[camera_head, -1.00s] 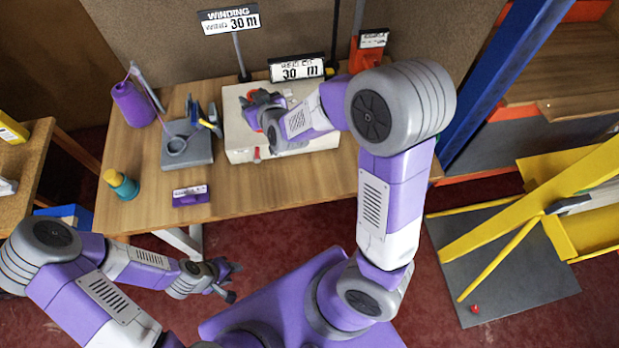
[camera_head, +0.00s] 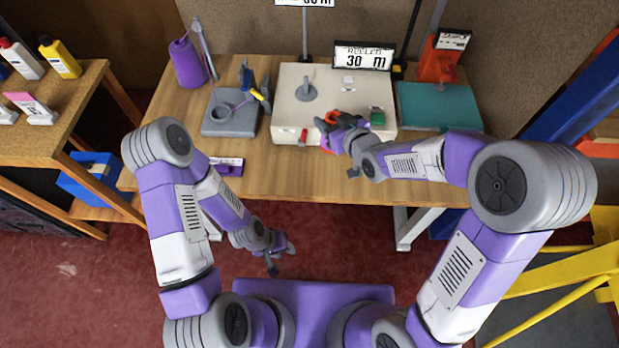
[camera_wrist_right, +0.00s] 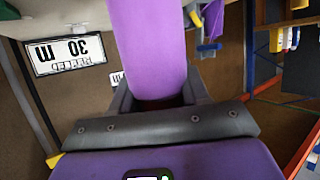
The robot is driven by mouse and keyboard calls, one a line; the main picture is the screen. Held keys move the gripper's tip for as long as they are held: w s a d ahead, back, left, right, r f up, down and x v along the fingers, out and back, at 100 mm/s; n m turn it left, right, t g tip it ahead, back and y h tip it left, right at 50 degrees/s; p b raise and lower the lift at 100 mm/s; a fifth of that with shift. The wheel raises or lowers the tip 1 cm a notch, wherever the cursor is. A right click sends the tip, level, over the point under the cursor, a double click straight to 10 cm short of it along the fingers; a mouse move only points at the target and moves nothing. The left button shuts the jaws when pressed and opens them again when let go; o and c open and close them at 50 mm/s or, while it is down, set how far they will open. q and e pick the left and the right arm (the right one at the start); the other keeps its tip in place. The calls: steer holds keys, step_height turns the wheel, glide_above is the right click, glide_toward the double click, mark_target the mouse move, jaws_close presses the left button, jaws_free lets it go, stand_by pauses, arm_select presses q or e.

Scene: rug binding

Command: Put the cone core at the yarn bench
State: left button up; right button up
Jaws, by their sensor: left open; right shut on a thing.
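My right gripper (camera_head: 337,130) is shut on a purple, roughly cylindrical piece (camera_wrist_right: 152,45), taken as the cone core, which stands out from between the dark jaws in the right wrist view. In the head view this gripper is over the front right of a white box (camera_head: 292,108) on the wooden bench (camera_head: 290,178), and the held piece is hard to make out there. I cannot tell whether it touches the box. A purple yarn cone (camera_head: 187,63) stands at the bench's back left. My left gripper (camera_head: 277,255) is open and empty, in front of the bench.
A grey stand (camera_head: 230,118) with a ring is left of the white box. A teal mat (camera_head: 438,106) and an orange holder (camera_head: 437,64) are to its right. The "REELED 30 m" display (camera_head: 362,57) stands behind. A side table (camera_head: 40,135) with bottles is at left.

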steer(key=shift+s+a+f+n+g+y+b, duration=0.2)
steer(key=shift+s+a+f+n+b, duration=0.05)
steer(key=shift+a+f, duration=0.3)
steer(key=shift+s+a+f+n+g+y+b, duration=0.2)
steer(key=shift+a+f+n+b, duration=0.05)
steer(key=shift+a+f, duration=0.25)
step_height(320, 180, down, 10)
steer(key=b, duration=0.3)
steer(key=shift+r, duration=0.1)
arm_select(q)
step_height(320, 180, down, 5)
steer(key=shift+r, duration=0.1)
arm_select(e)
steer(key=shift+r, duration=0.1)
steer(key=shift+s, duration=0.1)
steer(key=o, duration=0.6)
steer(key=shift+f, duration=0.25)
steer(key=o, duration=0.5)
steer(key=shift+c, duration=0.2)
arm_select(q)
steer(key=shift+f, duration=0.2)
